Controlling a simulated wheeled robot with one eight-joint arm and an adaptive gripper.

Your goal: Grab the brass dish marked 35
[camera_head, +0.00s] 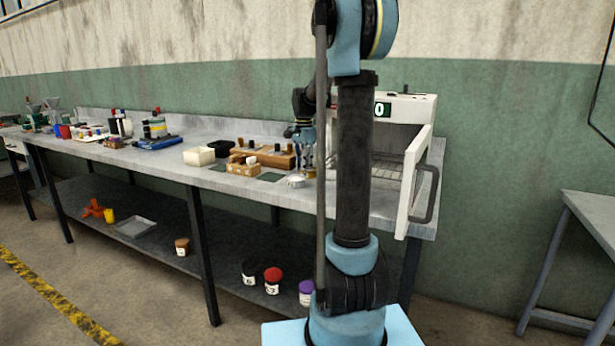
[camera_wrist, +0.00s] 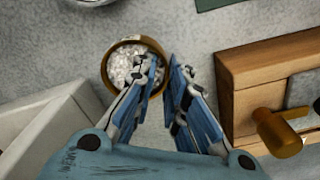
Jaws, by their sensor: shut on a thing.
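A round brass dish (camera_wrist: 107,76) filled with white grains sits on the grey bench top in the wrist view. A small pale mark shows on its far rim; I cannot read the number. My gripper (camera_wrist: 163,72) has its blue fingers at the dish's right side, one over the inside of the rim and one outside, shut on the wall. In the head view my gripper (camera_head: 304,150) points down at the bench, left of the open oven, and the dish is mostly hidden there.
A silvery dish (camera_head: 295,181) is close by at the bench's front edge. A wooden stand (camera_wrist: 270,60) with a brass knob is right of my gripper in the wrist view. The white oven (camera_head: 405,105) has its door (camera_head: 417,170) open.

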